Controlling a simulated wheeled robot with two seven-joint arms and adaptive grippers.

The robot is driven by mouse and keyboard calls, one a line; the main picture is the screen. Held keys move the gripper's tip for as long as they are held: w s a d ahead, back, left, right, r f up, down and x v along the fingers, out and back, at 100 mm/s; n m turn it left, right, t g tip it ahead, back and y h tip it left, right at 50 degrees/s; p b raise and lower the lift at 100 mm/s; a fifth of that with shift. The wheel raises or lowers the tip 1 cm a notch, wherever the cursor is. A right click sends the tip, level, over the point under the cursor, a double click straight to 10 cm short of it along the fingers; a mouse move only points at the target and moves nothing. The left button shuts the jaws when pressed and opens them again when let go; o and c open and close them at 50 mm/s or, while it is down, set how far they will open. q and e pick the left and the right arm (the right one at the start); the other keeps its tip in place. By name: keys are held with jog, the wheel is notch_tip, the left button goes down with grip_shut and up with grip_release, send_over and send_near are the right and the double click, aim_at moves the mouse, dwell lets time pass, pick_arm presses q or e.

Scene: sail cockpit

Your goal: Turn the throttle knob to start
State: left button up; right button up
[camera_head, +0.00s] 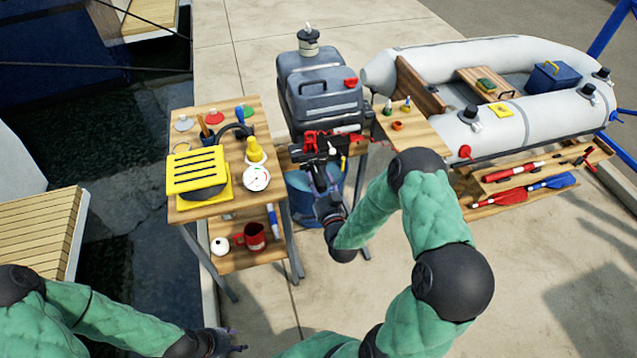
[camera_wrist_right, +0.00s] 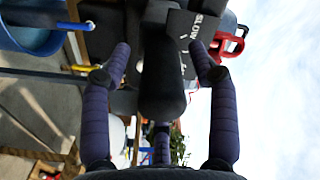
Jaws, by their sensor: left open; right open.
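The throttle knob, a dark rounded grip (camera_wrist_right: 162,95), points towards the camera in the right wrist view. A dark plate marked "SLOW" (camera_wrist_right: 203,27) is behind it. My right gripper (camera_wrist_right: 162,62) is open, with one purple finger on each side of the knob. Gaps show between the fingers and the knob. In the head view my right gripper (camera_head: 321,172) is at the front of the grey outboard motor (camera_head: 308,68), and it largely hides the knob. My left gripper (camera_head: 238,347) is open and empty, low at the bottom of the head view.
A wooden stand (camera_head: 215,215) at left holds a yellow pump (camera_head: 197,172), a gauge (camera_head: 257,177) and a red mug (camera_head: 253,237). A grey inflatable boat (camera_head: 440,95) lies at right. A blue bucket (camera_head: 302,196) stands below the motor. The front dock is clear.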

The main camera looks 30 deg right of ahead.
jog(key=v, duration=1.2)
dwell(0.3)
